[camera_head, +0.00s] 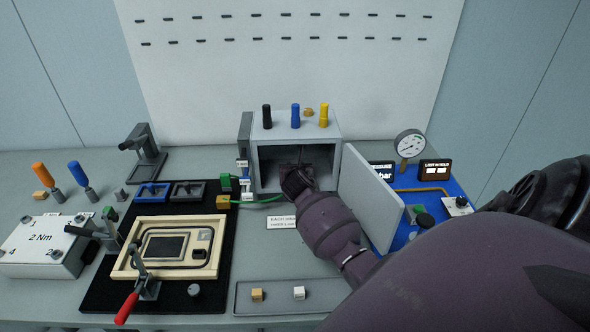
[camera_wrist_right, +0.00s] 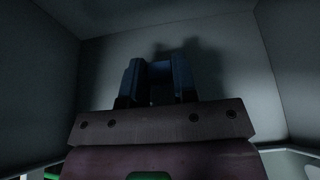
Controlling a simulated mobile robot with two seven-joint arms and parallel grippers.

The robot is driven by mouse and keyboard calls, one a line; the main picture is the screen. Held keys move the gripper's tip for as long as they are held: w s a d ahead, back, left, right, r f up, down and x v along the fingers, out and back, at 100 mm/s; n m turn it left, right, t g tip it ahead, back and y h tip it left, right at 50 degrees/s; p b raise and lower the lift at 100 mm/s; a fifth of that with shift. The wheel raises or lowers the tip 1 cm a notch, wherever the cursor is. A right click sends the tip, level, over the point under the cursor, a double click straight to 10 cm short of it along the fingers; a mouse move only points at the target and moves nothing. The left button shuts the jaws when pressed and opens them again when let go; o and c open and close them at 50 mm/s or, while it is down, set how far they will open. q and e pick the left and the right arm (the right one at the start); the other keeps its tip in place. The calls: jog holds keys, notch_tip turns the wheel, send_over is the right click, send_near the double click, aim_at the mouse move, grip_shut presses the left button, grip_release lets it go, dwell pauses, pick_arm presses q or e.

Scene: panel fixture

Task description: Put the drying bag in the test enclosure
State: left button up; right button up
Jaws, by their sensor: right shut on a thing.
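The test enclosure (camera_head: 267,165) is a grey box with an open front at the middle back, its door (camera_head: 371,197) swung out to the right. My right arm reaches in through the opening. My right gripper (camera_head: 299,168) is inside, and its fingertips are hard to make out in the head view. In the right wrist view the gripper (camera_wrist_right: 159,78) is shut on a small dark thing, taken as the drying bag (camera_wrist_right: 160,72), in front of the back wall. Shadow and the fingers hide most of it. My left gripper is not in view.
Black, blue and yellow handles (camera_head: 295,116) stand on the enclosure's top. A gauge (camera_head: 409,144) and blue panel are at right. A tray (camera_head: 276,308) with two small cubes lies in front. A wooden-framed fixture (camera_head: 143,225) with a red-handled clamp (camera_head: 127,308) is at left.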

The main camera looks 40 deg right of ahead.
jog(key=shift+r, duration=0.1)
jog(key=o, duration=0.9)
jog(key=shift+f, duration=0.2)
